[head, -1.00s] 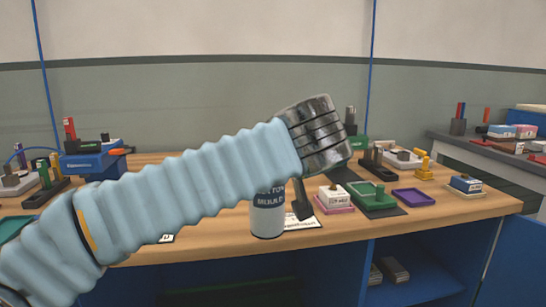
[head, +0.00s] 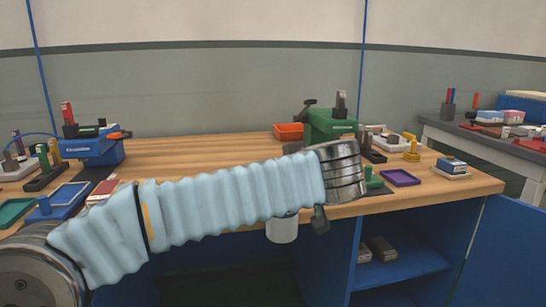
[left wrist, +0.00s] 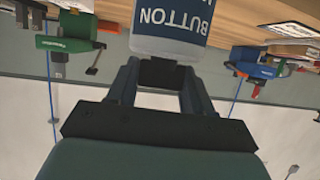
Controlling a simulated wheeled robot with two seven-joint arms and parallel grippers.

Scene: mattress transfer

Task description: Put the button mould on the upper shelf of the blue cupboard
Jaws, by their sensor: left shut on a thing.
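The button mould is a white cylinder (head: 283,230) with a dark blue "BUTTON" label, which shows in the left wrist view (left wrist: 178,24). My left gripper (left wrist: 160,72) is shut on it. In the head view the mould hangs below my left arm, in front of the table's front edge, its upper part hidden by the arm. The blue cupboard (head: 465,225) is under the table to the right, its door (head: 512,250) open. Its shelf (head: 412,264) holds grey boxes (head: 380,249) at the left and is bare at the right. My right gripper is out of view.
The wooden tabletop (head: 200,150) overhangs the cupboard. On it stand a green machine (head: 330,125), a blue machine (head: 95,148), an orange tray (head: 288,131) and a purple tray (head: 400,177). A grey side table (head: 470,137) stands at the right.

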